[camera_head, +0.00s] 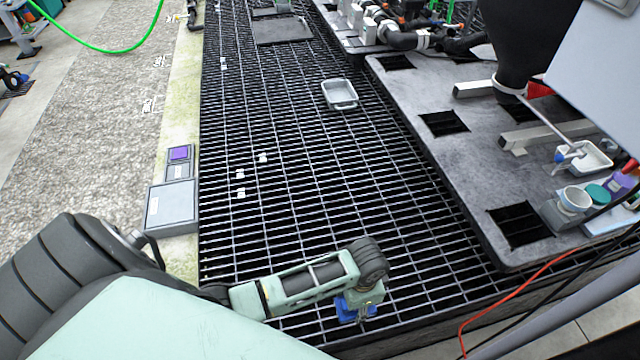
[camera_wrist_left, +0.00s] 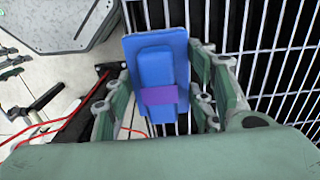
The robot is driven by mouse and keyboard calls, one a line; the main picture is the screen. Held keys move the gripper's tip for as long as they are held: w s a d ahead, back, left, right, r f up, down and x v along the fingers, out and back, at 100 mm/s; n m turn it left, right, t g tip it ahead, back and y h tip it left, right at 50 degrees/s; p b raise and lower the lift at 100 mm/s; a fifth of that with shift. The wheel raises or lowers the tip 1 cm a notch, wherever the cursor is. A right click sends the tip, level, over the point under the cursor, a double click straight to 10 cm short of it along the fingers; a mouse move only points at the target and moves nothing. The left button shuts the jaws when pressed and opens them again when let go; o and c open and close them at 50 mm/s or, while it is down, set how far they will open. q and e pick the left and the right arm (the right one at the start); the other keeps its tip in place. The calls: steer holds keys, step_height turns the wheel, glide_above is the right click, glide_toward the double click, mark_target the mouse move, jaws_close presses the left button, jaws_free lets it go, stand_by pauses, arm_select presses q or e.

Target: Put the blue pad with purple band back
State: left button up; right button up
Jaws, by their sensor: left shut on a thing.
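The blue pad (camera_wrist_left: 153,62) with a purple band (camera_wrist_left: 160,95) is held between the fingers of my left gripper (camera_wrist_left: 160,88) in the left wrist view. The band runs across the raised block of the pad. In the head view the same gripper (camera_head: 358,303) is low at the bottom centre, above the dark grating, and blue parts of the pad (camera_head: 345,310) show beneath it. The gripper hides much of the pad there. My right gripper is in neither view.
A small pale tray (camera_head: 340,94) lies on the grating (camera_head: 290,140). A grey box (camera_head: 171,207) and a purple-topped box (camera_head: 179,153) stand on the left ledge. A grey platform (camera_head: 455,165) with cups lies right. A red cable (camera_head: 500,292) runs at lower right.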

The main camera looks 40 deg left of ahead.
arm_select(q)
glide_above(320, 313)
step_height(320, 313, down, 6)
steer(key=shift+r, duration=0.25)
step_height(320, 313, down, 4)
steer(key=shift+a+f, duration=0.1)
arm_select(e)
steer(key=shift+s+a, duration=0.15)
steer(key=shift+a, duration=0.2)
arm_select(q)
steer(key=o, duration=1)
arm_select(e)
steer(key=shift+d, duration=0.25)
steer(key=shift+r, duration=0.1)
arm_select(q)
steer(key=shift+r, duration=0.2)
